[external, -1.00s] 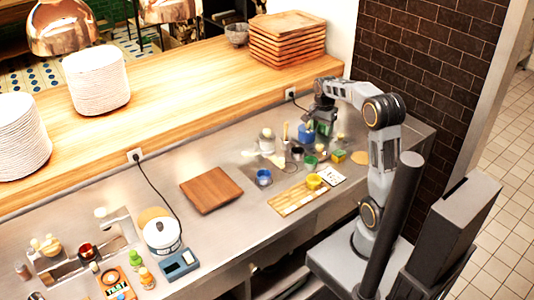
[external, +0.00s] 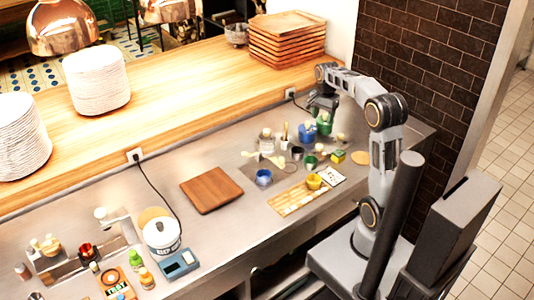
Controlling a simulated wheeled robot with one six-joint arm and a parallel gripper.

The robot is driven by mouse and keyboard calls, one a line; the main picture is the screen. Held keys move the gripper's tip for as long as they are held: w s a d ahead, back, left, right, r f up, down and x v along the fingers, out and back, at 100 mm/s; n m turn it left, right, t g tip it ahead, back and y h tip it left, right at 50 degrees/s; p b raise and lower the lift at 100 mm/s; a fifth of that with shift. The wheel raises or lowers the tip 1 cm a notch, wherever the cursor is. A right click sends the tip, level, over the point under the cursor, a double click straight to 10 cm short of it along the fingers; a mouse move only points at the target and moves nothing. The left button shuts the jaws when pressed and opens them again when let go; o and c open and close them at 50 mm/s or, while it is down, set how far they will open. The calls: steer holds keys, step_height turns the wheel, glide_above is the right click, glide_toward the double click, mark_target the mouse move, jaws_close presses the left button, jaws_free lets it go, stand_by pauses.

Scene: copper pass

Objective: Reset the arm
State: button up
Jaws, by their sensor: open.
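My gripper (external: 322,103) hangs at the end of my arm, over the right back part of the steel counter (external: 225,242). It points down and is open, with nothing visible between its fingers. A blue cup (external: 307,132) and a green cup (external: 324,126) stand just below it. The gripper is apart from them, as far as this view shows. The exact gap to the cups is hard to tell.
Several small cups, a yellow bowl (external: 314,181) and a wooden rack (external: 297,198) stand nearby. A brown board (external: 211,190) lies at mid-counter. A raised wooden shelf (external: 190,95) runs behind, with stacked trays (external: 287,45). A brick wall (external: 425,75) is at right.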

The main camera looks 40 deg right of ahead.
steer(key=s+a+f+n+t, duration=0.2)
steer(key=s+a+n, duration=0.4)
steer(key=s+n, duration=0.1)
steer(key=s+a+f+n+t, duration=0.1)
steer(key=s+a+f+n, duration=0.2)
steer(key=s+a+n, duration=0.3)
steer(key=shift+s+a+f+n+t, duration=0.25)
steer(key=shift+s+a+n+t, duration=0.15)
steer(key=shift+s+n, duration=1.05)
steer(key=shift+s+m, duration=0.3)
steer(key=shift+m, duration=0.05)
stand_by(2.2)
